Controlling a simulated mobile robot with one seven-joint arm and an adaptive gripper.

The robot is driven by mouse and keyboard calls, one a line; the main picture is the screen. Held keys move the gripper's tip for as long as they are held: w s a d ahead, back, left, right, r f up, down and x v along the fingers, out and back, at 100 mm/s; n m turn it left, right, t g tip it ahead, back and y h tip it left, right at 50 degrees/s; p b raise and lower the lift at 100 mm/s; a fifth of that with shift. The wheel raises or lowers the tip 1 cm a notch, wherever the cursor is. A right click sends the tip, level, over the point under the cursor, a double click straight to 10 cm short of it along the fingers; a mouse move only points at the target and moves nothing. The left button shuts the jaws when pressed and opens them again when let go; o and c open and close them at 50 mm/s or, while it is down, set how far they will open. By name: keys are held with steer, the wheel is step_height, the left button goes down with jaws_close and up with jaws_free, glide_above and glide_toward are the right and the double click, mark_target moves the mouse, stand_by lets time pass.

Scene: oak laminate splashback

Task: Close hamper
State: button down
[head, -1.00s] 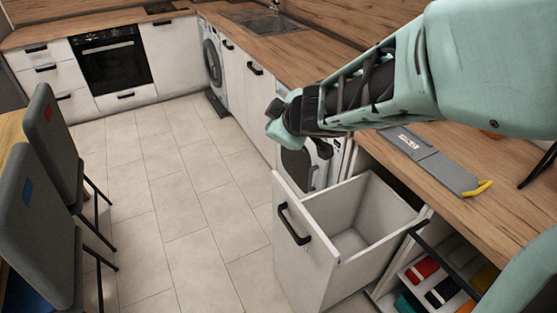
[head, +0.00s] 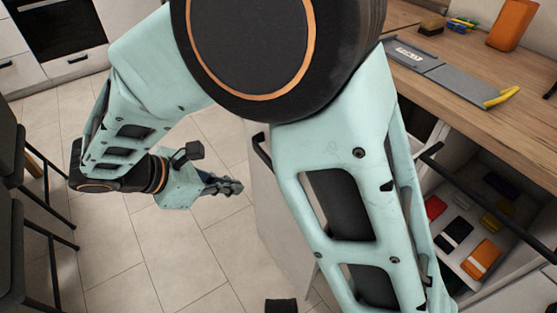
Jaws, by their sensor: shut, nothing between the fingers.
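The hamper (head: 268,210) is a white pull-out bin under the counter. Only part of its front panel and its dark handle (head: 262,152) show; my arm hides its inside and the rest, so how far out it stands cannot be told now. My gripper (head: 230,187) is over the floor to the left of the hamper's front, its fingers pointing right towards it. The fingers are together and empty, with a gap between them and the panel.
An open drawer (head: 500,272) with coloured items stands out at the right. Above it, the wooden counter (head: 450,60) holds a grey tool with a yellow handle (head: 502,96). Dark chairs (head: 25,240) stand at the left. The tiled floor (head: 195,250) between is clear.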

steer(key=d+r+b+x, duration=0.1)
steer(key=b+x, duration=0.3)
steer(key=x, duration=0.8)
steer(key=shift+w+d, duration=0.25)
steer(key=shift+d, duration=0.6)
steer(key=shift+d+r, duration=0.1)
steer(key=w+d+p, duration=0.2)
steer(key=w+d, duration=0.8)
steer(key=d, duration=0.4)
steer(key=w+d+p, duration=0.2)
steer(key=w+d, duration=0.9)
steer(key=d, duration=0.3)
steer(key=shift+w+r+h, duration=0.15)
steer(key=shift+h, duration=0.15)
